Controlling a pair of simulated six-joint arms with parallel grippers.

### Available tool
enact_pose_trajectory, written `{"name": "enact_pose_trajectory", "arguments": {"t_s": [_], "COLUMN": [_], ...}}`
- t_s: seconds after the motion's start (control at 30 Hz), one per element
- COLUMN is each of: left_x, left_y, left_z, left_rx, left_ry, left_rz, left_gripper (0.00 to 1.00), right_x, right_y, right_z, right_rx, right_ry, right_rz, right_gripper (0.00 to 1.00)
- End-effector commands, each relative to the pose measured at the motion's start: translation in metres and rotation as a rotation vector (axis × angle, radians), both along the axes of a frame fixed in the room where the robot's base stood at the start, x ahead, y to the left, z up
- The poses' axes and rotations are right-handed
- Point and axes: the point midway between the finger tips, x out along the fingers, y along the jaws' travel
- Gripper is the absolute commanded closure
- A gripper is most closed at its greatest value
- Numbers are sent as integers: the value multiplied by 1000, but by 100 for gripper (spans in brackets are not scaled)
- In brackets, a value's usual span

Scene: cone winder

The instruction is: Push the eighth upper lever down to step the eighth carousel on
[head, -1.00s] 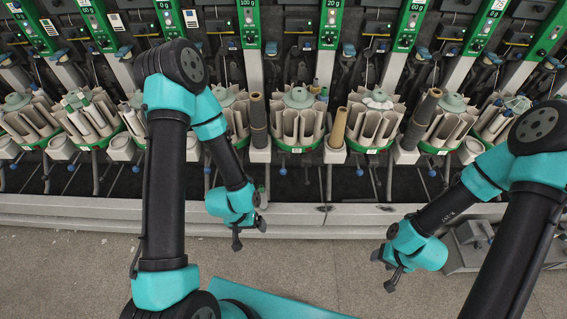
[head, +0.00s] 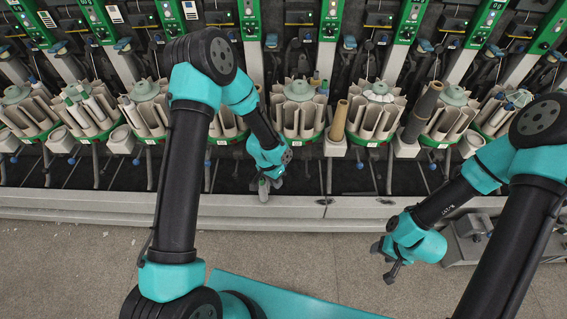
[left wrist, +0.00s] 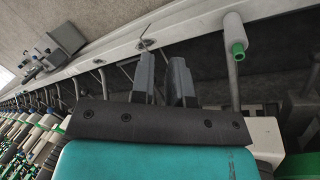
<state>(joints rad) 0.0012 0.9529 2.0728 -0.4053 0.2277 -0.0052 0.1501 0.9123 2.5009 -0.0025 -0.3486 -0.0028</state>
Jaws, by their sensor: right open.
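Green-topped carousels with pale slots stand in a row across the head view; one near the middle (head: 298,110) is just up and right of my left gripper. Blue-ended levers show above the carousels, such as one upper lever (head: 349,43); I cannot tell which is the eighth. My left gripper (head: 268,187) is low in front of the row, over the machine's front edge, and empty. In the left wrist view its two grey fingers (left wrist: 162,78) stand a little apart with nothing between them. My right gripper (head: 387,266) is open and empty over the floor at right.
Brown bobbin tubes (head: 339,121) stand between carousels. Thin rods with blue knobs (head: 360,166) hang below them. A grey rail (head: 100,205) runs along the machine's foot. Grey blocks (head: 470,240) lie at the right. The left wrist view shows a white roll with a green end (left wrist: 234,32).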

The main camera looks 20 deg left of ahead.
Motion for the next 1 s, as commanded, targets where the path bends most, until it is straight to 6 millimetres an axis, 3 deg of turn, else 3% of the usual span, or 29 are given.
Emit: {"name": "enact_pose_trajectory", "arguments": {"t_s": [0.03,0.13,0.2,0.4,0.57,1.0], "left_x": [20,55,77,118,127,126], "left_y": [-3,-6,-6,-6,-5,-5], "left_z": [6,19,29,54,61,57], "left_rx": [29,99,152,268,299,298], "left_ry": [-12,-24,-33,-50,-53,-53], "left_rz": [-55,-156,-217,-319,-340,-339], "left_gripper": [89,99,100,100,100,100], "right_x": [0,0,0,0,0,0], "right_y": [0,0,0,0,0,0], "right_z": [0,0,0,0,0,0], "right_rx": [0,0,0,0,0,0], "right_ry": [0,0,0,0,0,0], "right_rz": [0,0,0,0,0,0], "right_gripper": [48,48,48,48,48,48]}}
